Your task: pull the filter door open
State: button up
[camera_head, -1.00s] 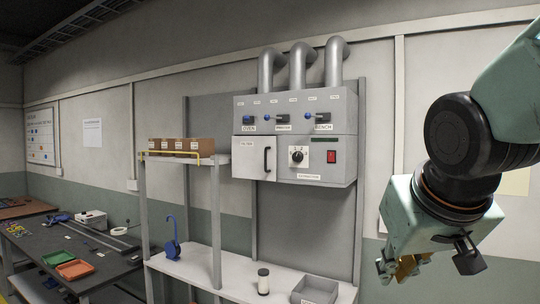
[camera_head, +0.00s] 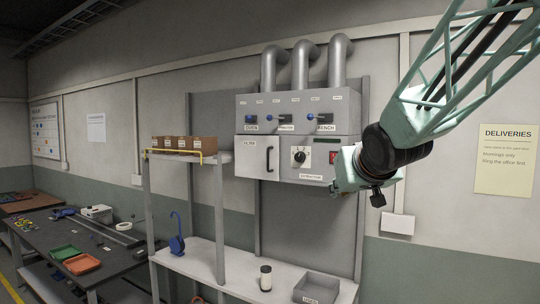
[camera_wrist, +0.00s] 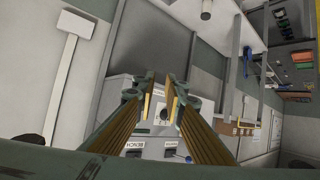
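The filter door (camera_head: 250,157) is the pale left panel on the lower half of the grey wall cabinet (camera_head: 297,110). It looks closed, with a dark upright handle (camera_head: 270,159) near its right edge. In the wrist view, the cabinet appears upside down beyond my gripper (camera_wrist: 161,76). Its two fingers are apart and nothing is between them. The filter door is not clear there; the right finger covers part of the cabinet front. In the head view my wrist is in front of the cabinet's lower right corner, right of the handle, and the fingers cannot be made out.
A rotary knob (camera_head: 299,157) and a partly covered red switch (camera_head: 332,157) are right of the door. Blue-handled valves sit above. A shelf with brown boxes (camera_head: 184,143) and a yellow rail (camera_head: 176,153) stands left of the cabinet. A grey bin (camera_head: 316,289) is on the bench below.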

jog(key=w+a+r+n+t+y+p, duration=0.1)
jog(key=w+a+r+n+y+p, duration=0.1)
jog(key=w+a, duration=0.6)
jog(key=w+a+r+n+t+y+p, duration=0.2)
jog(key=w+a+y, duration=0.4)
jog(key=w, duration=0.9)
jog(key=shift+w+a+r+p, duration=0.15)
jog(key=shift+a+r+p, duration=0.7)
jog(key=shift+a, duration=0.25)
jog(key=shift+w+a, duration=0.1)
jog(key=shift+w, duration=0.05)
jog(key=p, duration=0.3)
send_over(268, 168)
jog(key=shift+w, duration=0.35)
